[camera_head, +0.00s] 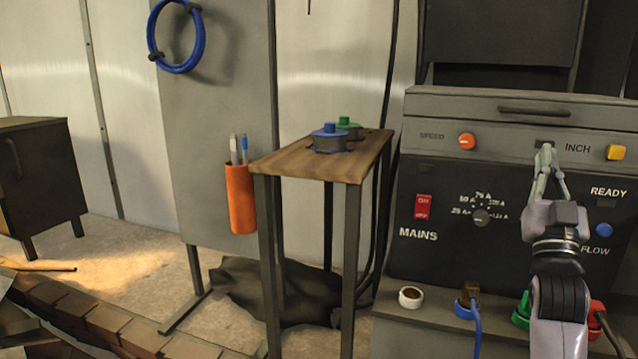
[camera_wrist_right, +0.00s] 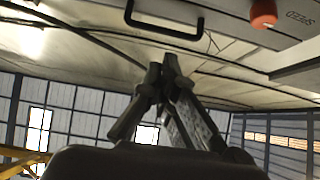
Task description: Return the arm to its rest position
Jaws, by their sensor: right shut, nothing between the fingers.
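In the right wrist view the shut fingers (camera_wrist_right: 166,75) show against the ceiling, below the machine's black handle (camera_wrist_right: 165,22). I cannot tell whether the fingertips touch the panel. My right arm (camera_head: 560,290) rises from the bottom edge at the right. My left gripper is not in view.
The machine carries an orange knob (camera_head: 467,141), a yellow button (camera_head: 615,152), a red switch (camera_head: 423,206) and a dial (camera_head: 481,216). Plugs, one blue (camera_head: 465,305), sit on its lower ledge. A wooden-topped stand (camera_head: 300,160) holds blue and green connectors. Brick edging (camera_head: 130,330) lies at lower left.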

